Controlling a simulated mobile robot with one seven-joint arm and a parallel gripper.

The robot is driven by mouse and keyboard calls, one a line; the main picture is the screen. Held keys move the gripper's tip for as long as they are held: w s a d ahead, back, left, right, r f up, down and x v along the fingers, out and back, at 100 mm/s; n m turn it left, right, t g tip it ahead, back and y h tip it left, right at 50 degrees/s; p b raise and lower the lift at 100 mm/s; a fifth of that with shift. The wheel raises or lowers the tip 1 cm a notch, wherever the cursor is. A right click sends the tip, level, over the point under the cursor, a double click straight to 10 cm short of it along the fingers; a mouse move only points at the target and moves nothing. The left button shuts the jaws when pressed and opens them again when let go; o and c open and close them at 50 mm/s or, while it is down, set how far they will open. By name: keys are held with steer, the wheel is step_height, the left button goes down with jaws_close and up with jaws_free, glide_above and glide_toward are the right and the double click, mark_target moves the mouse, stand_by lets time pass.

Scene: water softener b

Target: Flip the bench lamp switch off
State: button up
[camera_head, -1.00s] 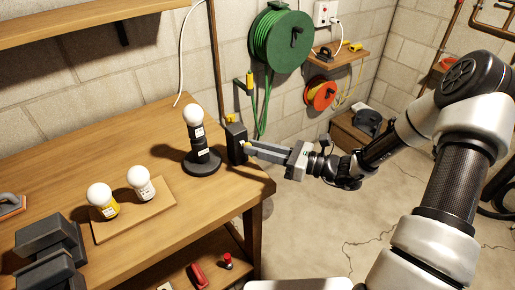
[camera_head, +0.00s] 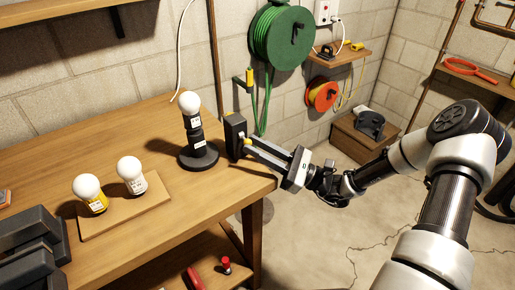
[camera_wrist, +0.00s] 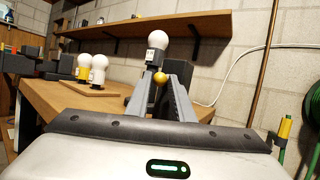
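The bench lamp (camera_head: 194,142) stands on the workbench, with a round black base, a black post and a white bulb. Just right of it, at the bench corner, is a dark switch box (camera_head: 235,128) with a yellow top part. My gripper (camera_head: 247,147) reaches in from the right, its fingertips close against the box. In the wrist view my gripper (camera_wrist: 161,86) has its two grey fingers apart, with a round yellow knob (camera_wrist: 160,77) showing between the tips. Whether a finger touches the knob is not clear. The lamp's bulb (camera_wrist: 158,40) shows behind the knob.
Two bulbs (camera_head: 130,172) stand on a wooden board (camera_head: 150,210) left on the bench. Dark blocks (camera_head: 28,255) sit at the front left. A green hose reel (camera_head: 280,35) hangs on the wall behind. The bench's right edge (camera_head: 255,190) is under my gripper.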

steer(key=shift+o, duration=1.3)
steer(key=shift+d, duration=0.15)
steer(key=v, duration=1.7)
steer(key=shift+s, duration=0.15)
steer(key=shift+f, duration=0.1)
step_height(320, 180, up, 8)
steer(key=h+p, duration=0.4)
steer(key=p, duration=0.4)
steer(key=shift+g, duration=0.4)
steer(key=x, duration=1)
steer(key=f+x, duration=0.1)
steer(key=x, duration=0.5)
steer(key=shift+s+p, duration=0.15)
steer(key=shift+p, duration=0.15)
